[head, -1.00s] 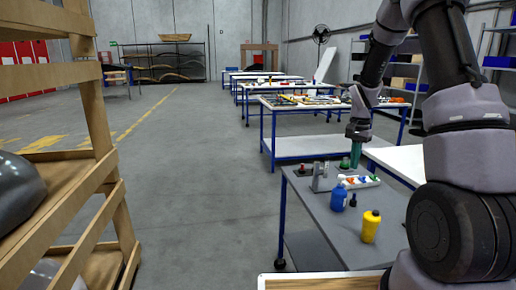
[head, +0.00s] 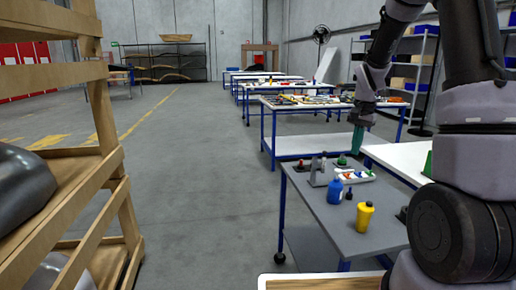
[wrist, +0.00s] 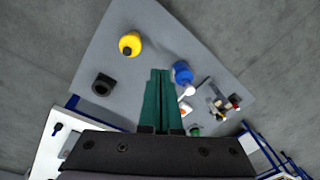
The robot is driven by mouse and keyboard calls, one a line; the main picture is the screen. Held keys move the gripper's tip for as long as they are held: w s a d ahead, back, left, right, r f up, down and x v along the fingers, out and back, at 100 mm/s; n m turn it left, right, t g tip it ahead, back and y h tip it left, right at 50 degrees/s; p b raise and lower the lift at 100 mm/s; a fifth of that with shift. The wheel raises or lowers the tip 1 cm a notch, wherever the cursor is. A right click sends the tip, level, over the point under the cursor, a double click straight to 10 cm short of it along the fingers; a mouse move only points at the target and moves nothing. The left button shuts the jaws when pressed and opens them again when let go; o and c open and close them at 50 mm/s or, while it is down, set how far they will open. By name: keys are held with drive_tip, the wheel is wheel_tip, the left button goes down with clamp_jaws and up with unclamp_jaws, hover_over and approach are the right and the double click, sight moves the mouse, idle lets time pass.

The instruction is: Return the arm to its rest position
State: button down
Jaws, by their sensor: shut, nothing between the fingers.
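My gripper (head: 357,140) hangs above the back right part of the grey-topped table (head: 330,215) in the head view, its green fingers pointing down. In the wrist view my gripper (wrist: 160,75) shows its two green fingers side by side, closed, with nothing between them. The fingers are clear of the tabletop objects. My arm rises from the right side of the head view, bent at the elbow.
On the table stand a blue bottle (head: 335,191), a yellow bottle (head: 364,216), a grey fixture (head: 318,172) and a white tray (head: 355,175) with small coloured parts. A wooden rack (head: 105,130) stands at left. The floor between is clear.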

drive_tip(key=s+a+r+n+t+y, duration=0.1)
drive_tip(key=s+a+r+n+t, duration=0.1)
drive_tip(key=s+r, duration=0.8)
drive_tip(key=s+a+r+n+t, duration=0.3)
drive_tip(key=s+r, duration=0.7)
drive_tip(key=s, duration=0.4)
drive_tip(key=a+t, duration=0.1)
drive_tip(key=a, duration=0.1)
drive_tip(key=shift+s+a+r+y, duration=0.15)
drive_tip(key=shift+s+a+y, duration=0.15)
drive_tip(key=shift+a+y, duration=0.1)
